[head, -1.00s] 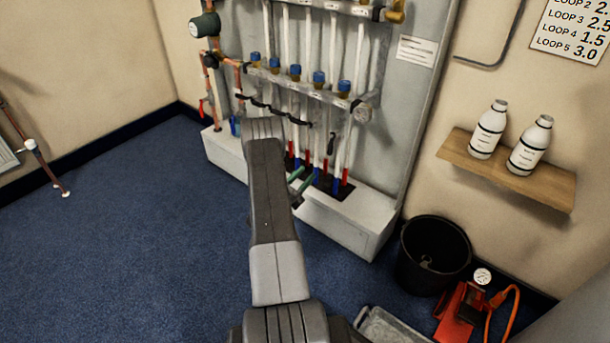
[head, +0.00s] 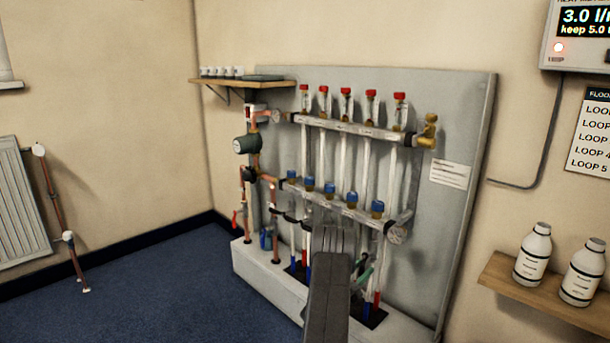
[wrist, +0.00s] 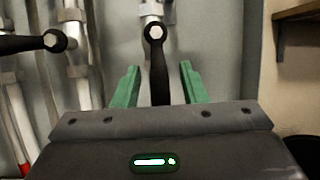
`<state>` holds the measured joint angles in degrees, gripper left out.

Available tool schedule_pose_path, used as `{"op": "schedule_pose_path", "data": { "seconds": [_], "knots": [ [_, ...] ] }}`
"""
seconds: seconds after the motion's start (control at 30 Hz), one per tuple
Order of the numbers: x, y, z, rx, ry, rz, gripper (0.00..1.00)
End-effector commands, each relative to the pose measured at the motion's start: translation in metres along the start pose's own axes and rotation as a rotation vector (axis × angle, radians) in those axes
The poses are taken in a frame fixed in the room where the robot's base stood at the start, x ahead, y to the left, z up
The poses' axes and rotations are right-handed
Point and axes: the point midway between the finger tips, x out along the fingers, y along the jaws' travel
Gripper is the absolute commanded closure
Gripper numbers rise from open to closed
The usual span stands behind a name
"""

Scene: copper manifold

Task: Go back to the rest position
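My gripper (wrist: 158,85) shows in the wrist view with its two green fingers apart. A black lever handle (wrist: 158,70) hangs from a pipe fitting between and beyond the fingers; I cannot tell whether it touches them. In the head view my arm reaches up towards the lower part of the manifold (head: 345,205), and the green fingertips (head: 364,270) show just right of the arm among the pipes. The rest of the gripper is hidden behind the arm there.
A second black lever (wrist: 30,43) points sideways at the left of the wrist view. A wooden shelf (head: 500,268) with two white bottles stands at the right. A radiator (head: 20,205) is at the far left. Blue carpet (head: 150,290) is clear at the left.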

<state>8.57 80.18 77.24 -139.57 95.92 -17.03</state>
Motion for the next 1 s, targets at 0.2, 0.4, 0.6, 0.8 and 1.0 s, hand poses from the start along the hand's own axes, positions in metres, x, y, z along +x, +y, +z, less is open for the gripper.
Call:
{"op": "schedule_pose_path", "data": {
  "seconds": [0.2, 0.4, 0.6, 0.8, 1.0],
  "knots": [
    [0.005, 0.0, 0.0, 0.007, 0.002, -0.002, 0.61],
    [0.005, 0.0, 0.0, 0.008, 0.002, -0.003, 0.61],
    [-0.004, 0.001, 0.001, -0.001, 0.001, 0.002, 0.61],
    [-0.036, 0.001, 0.002, -0.002, 0.003, 0.005, 0.61],
    [-0.077, 0.001, 0.001, -0.002, 0.004, 0.006, 0.61]
  ]
}}
